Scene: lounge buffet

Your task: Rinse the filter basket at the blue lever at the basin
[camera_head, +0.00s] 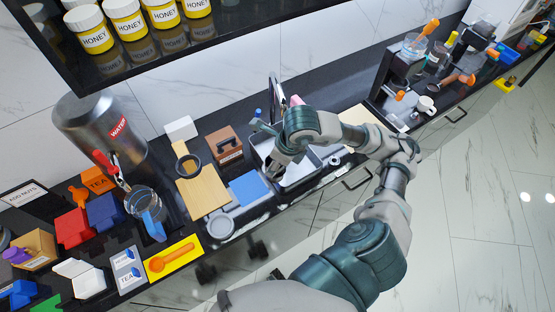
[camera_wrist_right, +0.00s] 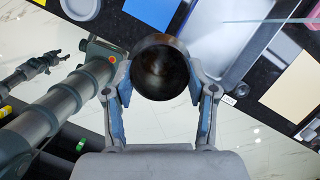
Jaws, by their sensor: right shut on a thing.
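My right gripper (camera_head: 270,165) is over the left part of the grey basin (camera_head: 300,172) in the head view. In the right wrist view, the right gripper (camera_wrist_right: 160,85) is shut on the filter basket (camera_wrist_right: 160,68), a dark round metal cup whose open mouth faces the camera. In the head view I cannot make out the basket, which the hand seems to hide. A tall faucet (camera_head: 275,95) stands behind the basin. A small blue piece (camera_head: 257,113), likely the blue lever, shows beside it. The basin's rim also shows in the wrist view (camera_wrist_right: 250,45).
Left of the basin lie a blue cloth (camera_head: 249,189), a wooden board (camera_head: 204,195) and a brown box (camera_head: 224,146). A steel water urn (camera_head: 100,125) stands further left. A dark shelf with honey jars (camera_head: 127,20) overhangs the counter. A coffee machine (camera_head: 400,70) stands right.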

